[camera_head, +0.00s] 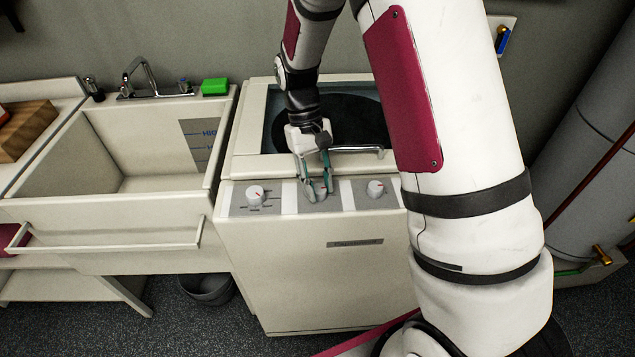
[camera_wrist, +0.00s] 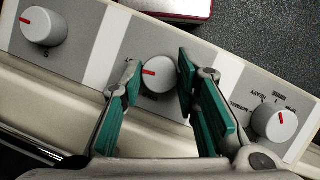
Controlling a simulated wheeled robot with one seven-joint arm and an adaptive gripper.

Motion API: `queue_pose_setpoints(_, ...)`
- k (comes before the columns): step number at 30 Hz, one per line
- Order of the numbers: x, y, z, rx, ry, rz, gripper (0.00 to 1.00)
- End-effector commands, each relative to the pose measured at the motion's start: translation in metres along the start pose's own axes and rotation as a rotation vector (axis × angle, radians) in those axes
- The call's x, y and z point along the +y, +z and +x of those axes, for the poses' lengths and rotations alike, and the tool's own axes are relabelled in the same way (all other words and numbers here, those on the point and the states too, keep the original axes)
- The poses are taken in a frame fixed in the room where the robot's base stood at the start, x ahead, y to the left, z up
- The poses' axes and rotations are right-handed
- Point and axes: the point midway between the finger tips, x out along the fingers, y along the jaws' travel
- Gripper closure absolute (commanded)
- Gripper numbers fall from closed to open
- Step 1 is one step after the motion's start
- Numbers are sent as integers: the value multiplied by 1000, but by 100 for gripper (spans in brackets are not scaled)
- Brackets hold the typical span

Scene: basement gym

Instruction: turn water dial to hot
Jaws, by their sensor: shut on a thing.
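A white washing machine (camera_head: 310,270) has a control panel with three round white dials, each with a red mark. My gripper (camera_head: 316,190) reaches down to the middle dial (camera_head: 321,193). In the wrist view, the teal-padded fingers of my gripper (camera_wrist: 158,75) stand on both sides of the middle dial (camera_wrist: 158,80), shut on it. Its red mark points left there; its labels are mostly hidden by the fingers. The left dial (camera_head: 256,195) in the head view has several printed settings around it. The right dial (camera_head: 375,188) stands free.
The washer's lid handle (camera_head: 362,151) and dark lid window (camera_head: 350,118) lie just behind the panel. A sink (camera_head: 150,184) with a faucet and a green sponge (camera_head: 215,86) is at left. A dark bin (camera_head: 207,288) stands on the floor below.

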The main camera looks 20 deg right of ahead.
Motion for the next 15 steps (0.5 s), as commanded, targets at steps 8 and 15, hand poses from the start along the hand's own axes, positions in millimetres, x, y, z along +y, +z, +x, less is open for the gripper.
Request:
queue_pose_setpoints(8, 1, 0, 0, 1, -43, 104, 99)
queue_pose_setpoints(15, 1, 0, 0, 1, -55, 133, 99)
